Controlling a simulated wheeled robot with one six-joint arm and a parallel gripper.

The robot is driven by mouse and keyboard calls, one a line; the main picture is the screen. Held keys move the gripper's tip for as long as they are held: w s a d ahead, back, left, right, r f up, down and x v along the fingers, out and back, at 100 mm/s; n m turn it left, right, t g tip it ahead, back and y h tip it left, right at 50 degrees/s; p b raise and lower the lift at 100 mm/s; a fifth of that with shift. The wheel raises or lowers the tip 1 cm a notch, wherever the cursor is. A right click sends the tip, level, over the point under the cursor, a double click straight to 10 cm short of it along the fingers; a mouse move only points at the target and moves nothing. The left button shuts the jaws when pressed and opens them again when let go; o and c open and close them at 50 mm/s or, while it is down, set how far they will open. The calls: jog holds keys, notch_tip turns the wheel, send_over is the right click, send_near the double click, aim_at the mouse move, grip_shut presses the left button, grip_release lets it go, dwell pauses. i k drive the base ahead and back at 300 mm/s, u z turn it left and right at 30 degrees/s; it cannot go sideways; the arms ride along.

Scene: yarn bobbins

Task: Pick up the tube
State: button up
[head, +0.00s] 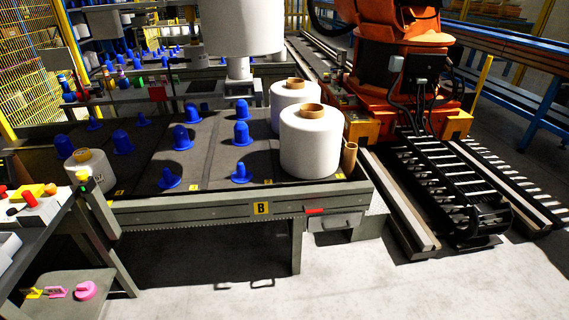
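A small brown cardboard tube (349,156) stands roughly upright at the right edge of the dark table, close beside the front white yarn bobbin (310,145). Its open top end shows; I cannot tell exactly what its lower end rests on. The front bobbin has a brown tube core (312,111) sticking out of its top. A second white bobbin (283,98) with a brown core stands behind it. My gripper is not in view.
The table (240,207), marked B, carries several blue pegs (181,137). A large white cylinder (243,25) is above its back. An orange machine (395,65) and black rails (445,185) lie right. A cluttered bench (35,215) stands left.

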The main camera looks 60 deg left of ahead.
aim_at(349, 161)
jog(key=u, duration=1.5)
jog(key=i, duration=2.65)
jog(key=z, duration=0.2)
